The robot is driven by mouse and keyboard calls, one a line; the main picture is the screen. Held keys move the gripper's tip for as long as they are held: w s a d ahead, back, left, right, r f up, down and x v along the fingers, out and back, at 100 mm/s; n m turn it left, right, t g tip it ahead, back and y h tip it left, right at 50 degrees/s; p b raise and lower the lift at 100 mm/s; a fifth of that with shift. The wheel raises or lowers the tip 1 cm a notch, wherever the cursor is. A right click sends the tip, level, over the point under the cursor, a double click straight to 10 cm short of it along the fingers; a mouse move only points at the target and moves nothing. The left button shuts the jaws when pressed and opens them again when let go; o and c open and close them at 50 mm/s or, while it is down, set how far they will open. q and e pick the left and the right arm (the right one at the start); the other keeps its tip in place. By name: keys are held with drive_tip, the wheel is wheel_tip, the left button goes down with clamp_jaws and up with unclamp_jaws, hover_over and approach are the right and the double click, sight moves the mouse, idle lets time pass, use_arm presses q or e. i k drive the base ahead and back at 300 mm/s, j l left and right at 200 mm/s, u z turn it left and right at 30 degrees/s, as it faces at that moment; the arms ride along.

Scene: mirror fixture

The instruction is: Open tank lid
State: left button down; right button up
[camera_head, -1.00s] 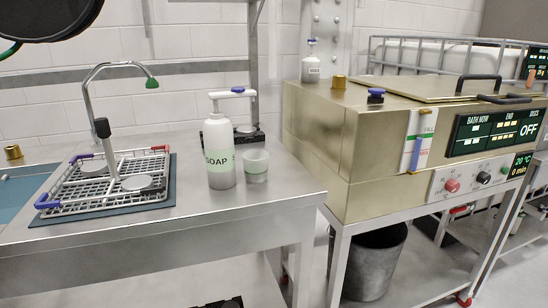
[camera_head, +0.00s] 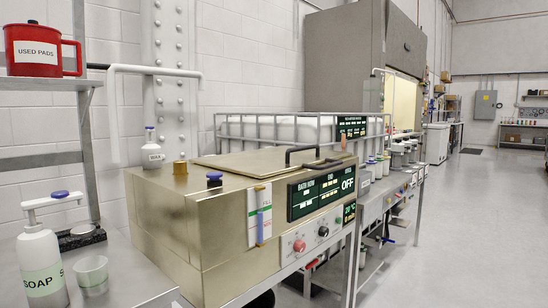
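A brass-coloured tank (camera_head: 190,235) stands on a bench in the middle of the camera_head view. Its flat lid (camera_head: 250,163) lies closed on the top. A black bar handle (camera_head: 301,149) stands up at the lid's right end, with another dark bar close to it at the top edge. The front panel carries a dark display (camera_head: 320,191) reading BATH NOW, END and OFF. Neither of my grippers is in view.
A blue-capped bottle (camera_head: 152,152) stands on the tank's back left. A soap pump bottle (camera_head: 40,262) and a cup (camera_head: 91,270) stand on the metal counter at left. A red USED PADS mug (camera_head: 33,50) sits on a shelf. Open floor (camera_head: 470,230) lies at right.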

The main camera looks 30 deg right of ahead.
sight(259, 163)
drive_tip(key=l+u, duration=0.25)
drive_tip(key=l, duration=1)
drive_tip(key=k+l+u, duration=0.2)
drive_tip(key=l, duration=1.1)
drive_tip(key=i, duration=0.1)
